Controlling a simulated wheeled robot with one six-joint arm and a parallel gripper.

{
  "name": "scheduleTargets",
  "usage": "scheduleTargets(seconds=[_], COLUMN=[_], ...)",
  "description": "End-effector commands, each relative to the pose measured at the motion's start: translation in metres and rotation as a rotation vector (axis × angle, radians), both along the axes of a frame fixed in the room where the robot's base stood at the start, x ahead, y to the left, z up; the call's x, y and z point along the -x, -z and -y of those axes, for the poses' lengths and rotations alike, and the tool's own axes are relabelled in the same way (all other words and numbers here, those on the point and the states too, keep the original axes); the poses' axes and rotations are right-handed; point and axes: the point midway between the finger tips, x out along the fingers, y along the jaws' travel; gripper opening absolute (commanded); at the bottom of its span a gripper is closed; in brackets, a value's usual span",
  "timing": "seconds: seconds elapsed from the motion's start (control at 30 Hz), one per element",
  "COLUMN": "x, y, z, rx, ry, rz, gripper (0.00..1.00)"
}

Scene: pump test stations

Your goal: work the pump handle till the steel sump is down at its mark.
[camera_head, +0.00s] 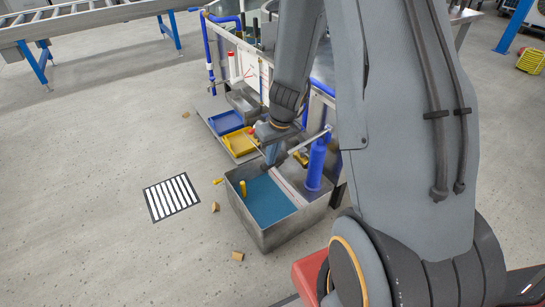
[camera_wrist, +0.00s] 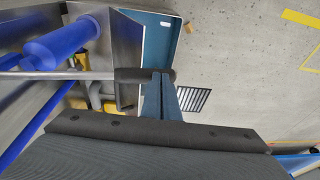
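The steel sump (camera_head: 285,236) is an open box on the floor in the head view, with blue liquid (camera_head: 268,200) inside. A small yellow marker (camera_head: 243,188) stands at its left wall. The blue pump cylinder (camera_head: 316,165) stands at the sump's right side; it also shows in the wrist view (camera_wrist: 65,45). The pump handle (camera_head: 309,139) is a thin steel rod; in the wrist view the rod (camera_wrist: 70,75) ends in a dark grip (camera_wrist: 130,75). My gripper (camera_wrist: 162,78) has its fingers together, across the grip's end; contact is not certain. The sump's mark is not clear.
A blue tray (camera_head: 226,122) and a yellow tray (camera_head: 239,143) lie behind the sump beside the bench panel. A striped floor grate (camera_head: 171,197) and small tan blocks (camera_head: 237,256) lie left of the sump. Open floor extends left.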

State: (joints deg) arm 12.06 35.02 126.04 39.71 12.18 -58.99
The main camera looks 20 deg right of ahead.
Motion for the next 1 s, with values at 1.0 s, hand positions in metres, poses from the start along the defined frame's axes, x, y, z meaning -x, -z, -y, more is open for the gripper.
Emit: scheduleTargets(seconds=[1.0], x=[0.025], y=[-0.113], z=[-0.022], rx=[0.001], ry=[0.001], rz=[0.010], gripper=[0.00])
